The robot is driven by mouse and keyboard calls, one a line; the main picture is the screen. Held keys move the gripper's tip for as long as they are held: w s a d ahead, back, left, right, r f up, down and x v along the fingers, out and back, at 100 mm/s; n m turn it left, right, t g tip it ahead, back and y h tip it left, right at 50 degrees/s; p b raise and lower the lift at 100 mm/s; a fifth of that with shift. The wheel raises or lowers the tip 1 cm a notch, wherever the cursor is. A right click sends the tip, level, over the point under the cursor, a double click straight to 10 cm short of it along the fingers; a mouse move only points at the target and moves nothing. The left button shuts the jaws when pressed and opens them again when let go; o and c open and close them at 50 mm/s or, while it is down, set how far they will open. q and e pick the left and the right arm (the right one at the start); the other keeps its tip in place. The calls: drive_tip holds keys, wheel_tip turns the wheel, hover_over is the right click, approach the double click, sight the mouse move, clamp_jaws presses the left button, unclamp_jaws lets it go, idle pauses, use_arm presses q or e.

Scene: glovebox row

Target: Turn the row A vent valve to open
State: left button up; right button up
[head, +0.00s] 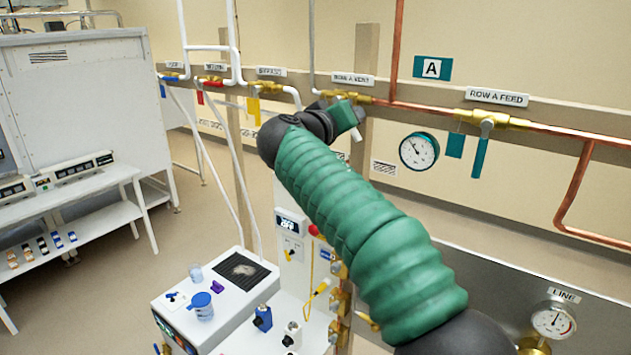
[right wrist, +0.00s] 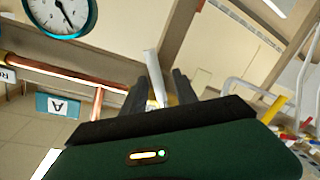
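The row A vent valve (head: 358,98) is a brass body on the wall rail under its "ROW A VENT" label (head: 353,79). My right arm reaches up from the lower right in the head view, and its hand covers most of the valve's handle. In the right wrist view the pale grey lever handle (right wrist: 153,75) stands between the two black fingers of my right gripper (right wrist: 160,92). The fingers are apart, with a visible gap on the right of the handle. Whether the left finger touches it cannot be told. My left gripper is not in view.
The row A feed valve (head: 487,120) with a teal handle, a teal gauge (head: 419,151) and copper pipe (head: 395,50) are to the right. Yellow (head: 253,108), red and blue handled valves are to the left. A white bench unit (head: 185,300) stands below.

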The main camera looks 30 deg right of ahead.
drive_tip(key=shift+w+f+m, duration=0.3)
drive_tip(key=shift+m, duration=0.7)
drive_tip(key=s+a+m+t+b, duration=0.15)
drive_tip(key=s+a+b, duration=0.25)
drive_tip(key=a, duration=0.4)
drive_tip(key=s+a+m+g+b, duration=0.1)
drive_tip(key=s+a+m+b, duration=0.25)
drive_tip(key=a, duration=0.35)
drive_tip(key=w+a+f+n+y+b, duration=0.1)
drive_tip(key=f+n, duration=0.3)
drive_tip(key=f, duration=0.9)
drive_tip(key=w+a+f+n+y+b, duration=0.1)
drive_tip(key=f+n+y, duration=0.3)
drive_tip(key=f, duration=0.9)
drive_tip(key=shift+w+a+f+n+g+y+b, duration=0.25)
drive_tip(key=shift+w+g+b, duration=0.2)
drive_tip(key=shift+w, duration=0.45)
drive_tip(key=shift+f, duration=0.1)
